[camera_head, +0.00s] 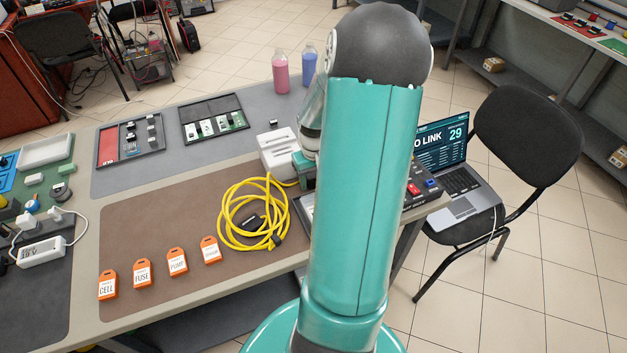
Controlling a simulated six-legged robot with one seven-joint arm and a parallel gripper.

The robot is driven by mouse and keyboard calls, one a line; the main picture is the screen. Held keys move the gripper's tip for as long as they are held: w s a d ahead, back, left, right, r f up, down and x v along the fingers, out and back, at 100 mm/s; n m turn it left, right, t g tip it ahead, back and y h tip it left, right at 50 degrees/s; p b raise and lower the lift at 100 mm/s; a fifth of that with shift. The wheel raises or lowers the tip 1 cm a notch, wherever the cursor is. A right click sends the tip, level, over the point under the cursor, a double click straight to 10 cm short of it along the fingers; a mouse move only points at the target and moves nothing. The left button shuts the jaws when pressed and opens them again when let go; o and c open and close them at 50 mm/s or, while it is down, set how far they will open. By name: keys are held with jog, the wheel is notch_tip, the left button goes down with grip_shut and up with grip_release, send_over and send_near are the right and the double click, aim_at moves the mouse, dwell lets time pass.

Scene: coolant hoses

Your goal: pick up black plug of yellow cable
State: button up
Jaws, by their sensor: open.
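A yellow cable (224,212) lies in a loose coil on the brown mat, left of my arm. A dark plug-like piece (253,222) lies inside the coil, and another small dark end (277,241) shows at its lower right edge. I cannot tell for certain which one is the plug. One stretch of cable runs up toward the white box (280,150). My gripper (303,172) shows only in part beside the white box, above and right of the coil. It is open and apart from both dark pieces. My upright teal arm hides much of it, including its fingertips.
Several orange tags (142,274) stand in a row left of the coil. Switch panels (130,139) lie on the grey mat behind. Pink (281,72) and blue (309,66) bottles stand at the back edge. A laptop (455,175) sits on a chair at right.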

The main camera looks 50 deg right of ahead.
jog(key=shift+c, duration=0.4)
jog(key=c, duration=0.7)
jog(key=shift+r, duration=0.2)
jog(key=shift+c, duration=0.2)
jog(key=shift+r, duration=0.65)
jog(key=s+a+r, duration=0.1)
jog(key=r, duration=0.1)
jog(key=s+a+r, duration=0.1)
jog(key=r, duration=0.2)
jog(key=s+a+r, duration=0.1)
jog(key=r, duration=0.1)
jog(key=shift+s+a+r, duration=0.25)
jog(key=shift+a, duration=0.05)
jog(key=s+a+r, duration=0.4)
jog(key=s+a, duration=0.2)
jog(key=shift+s+a, duration=0.15)
jog(key=shift+a, duration=0.1)
